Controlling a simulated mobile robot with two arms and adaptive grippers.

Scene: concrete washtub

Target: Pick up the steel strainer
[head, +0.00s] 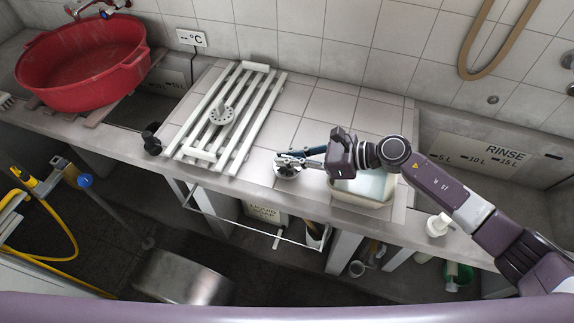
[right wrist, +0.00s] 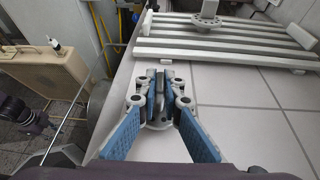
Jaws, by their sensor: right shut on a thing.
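The steel strainer (head: 288,173) is a small, round, shiny metal piece at the front edge of the tiled counter, partly hidden by the fingers. My right gripper (head: 288,158) reaches it from the right and is shut on its upper part. In the right wrist view, the blue-padded fingers (right wrist: 160,92) close on a narrow grey upright part, with a pale rounded base showing below. I cannot tell whether the strainer touches the counter.
A white slatted rack (head: 262,95) bearing a pale perforated disc (head: 221,114) lies to the left. A rectangular tub (head: 376,201) stands just right, under my right arm. A red basin (head: 84,62) is at the far left. Bare tiles (head: 335,106) lie behind the gripper.

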